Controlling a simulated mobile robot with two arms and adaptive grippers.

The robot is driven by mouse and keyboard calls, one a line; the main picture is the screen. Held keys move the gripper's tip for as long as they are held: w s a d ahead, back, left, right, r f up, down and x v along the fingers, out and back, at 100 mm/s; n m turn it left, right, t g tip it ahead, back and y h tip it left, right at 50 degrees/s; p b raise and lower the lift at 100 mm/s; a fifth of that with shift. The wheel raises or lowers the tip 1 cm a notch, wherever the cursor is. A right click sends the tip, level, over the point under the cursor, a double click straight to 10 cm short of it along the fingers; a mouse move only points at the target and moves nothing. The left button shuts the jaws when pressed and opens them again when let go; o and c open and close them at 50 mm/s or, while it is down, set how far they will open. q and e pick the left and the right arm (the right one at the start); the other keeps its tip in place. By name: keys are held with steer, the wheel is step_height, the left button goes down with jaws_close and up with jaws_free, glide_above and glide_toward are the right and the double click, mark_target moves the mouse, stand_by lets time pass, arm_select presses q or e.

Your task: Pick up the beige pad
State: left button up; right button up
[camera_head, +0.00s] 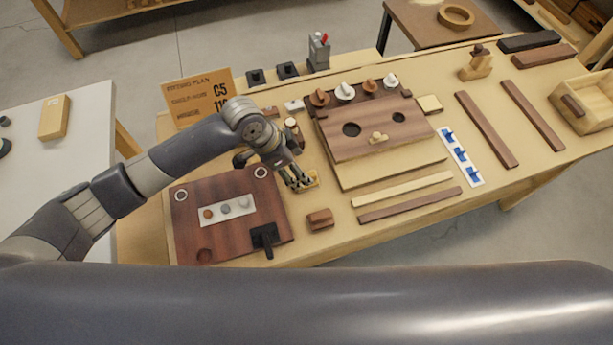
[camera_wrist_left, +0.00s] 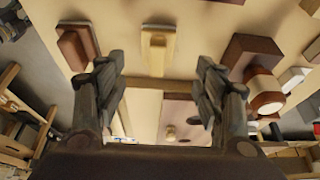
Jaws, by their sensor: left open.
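A beige pad with a yellowish body and a paler raised top (camera_wrist_left: 157,48) lies on the bench in the left wrist view, beyond and between my fingers. In the head view it shows partly under my left gripper, as a yellowish edge (camera_head: 313,184). My left gripper (camera_head: 298,184) is open above the pad and points down; nothing is between its fingers (camera_wrist_left: 160,95) at their tips. The exact gap to the pad is hard to tell. My right gripper is out of view.
A brown block (camera_head: 320,219) sits near the pad, towards the front edge. A dark red board (camera_head: 185,222) lies left, a holed brown board (camera_head: 350,148) right. A small beige square (camera_head: 429,104) lies beyond it. A round-ended brown piece (camera_wrist_left: 265,93) is right in the wrist view.

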arm_select(q)
steer(key=shift+w+d+f, duration=0.1)
steer(key=shift+d+f, duration=0.2)
steer(key=shift+f, duration=0.3)
steer(key=x, duration=0.1)
steer(key=p+x, duration=0.1)
steer(key=x, duration=0.1)
steer(key=shift+d+f, duration=0.25)
steer(key=shift+p+x, duration=0.3)
steer(key=shift+x, duration=0.5)
steer(key=shift+a, duration=0.1)
steer(key=c, duration=1.1)
